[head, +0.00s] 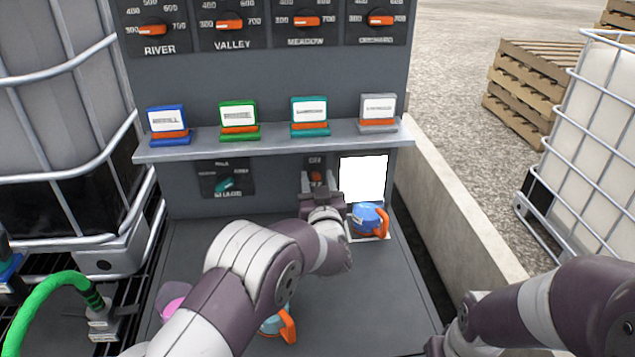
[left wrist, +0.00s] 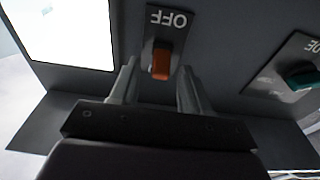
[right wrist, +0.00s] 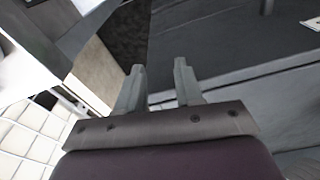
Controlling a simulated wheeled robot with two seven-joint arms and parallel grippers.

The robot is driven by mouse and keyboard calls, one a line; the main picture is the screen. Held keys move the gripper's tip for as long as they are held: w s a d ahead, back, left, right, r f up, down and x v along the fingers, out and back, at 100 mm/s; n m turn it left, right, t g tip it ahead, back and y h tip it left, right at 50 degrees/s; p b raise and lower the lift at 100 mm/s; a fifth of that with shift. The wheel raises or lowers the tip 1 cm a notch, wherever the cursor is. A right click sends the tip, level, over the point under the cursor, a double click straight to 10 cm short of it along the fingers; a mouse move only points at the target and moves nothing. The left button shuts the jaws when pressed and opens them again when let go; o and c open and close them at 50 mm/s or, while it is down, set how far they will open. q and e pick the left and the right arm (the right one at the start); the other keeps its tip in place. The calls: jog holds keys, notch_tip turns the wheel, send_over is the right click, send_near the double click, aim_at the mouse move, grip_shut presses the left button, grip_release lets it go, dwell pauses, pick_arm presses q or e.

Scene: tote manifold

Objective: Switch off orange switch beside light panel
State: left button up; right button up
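The orange switch (head: 316,175) sits on a dark plate on the back wall, left of the bright white light panel (head: 364,178). "ON" shows above it in the head view. In the left wrist view, turned upside down, the switch (left wrist: 161,62) shows with "OFF" at the plate's other end; the panel (left wrist: 72,30) glows white. My left gripper (head: 318,190) is in front of the switch, with open fingers (left wrist: 156,88) on either side of it in the picture; contact cannot be told. My right gripper (right wrist: 158,85) is open and empty, off at the right.
A blue-and-orange valve-like item (head: 367,218) stands just below the panel. A shelf (head: 270,138) with several labelled blocks juts out above the switch. A teal knob (head: 224,184) is to the left. Another teal item (head: 272,325) with an orange handle lies on the bench.

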pick_arm(q)
jog(key=v, duration=0.7)
jog(key=shift+s, duration=0.25)
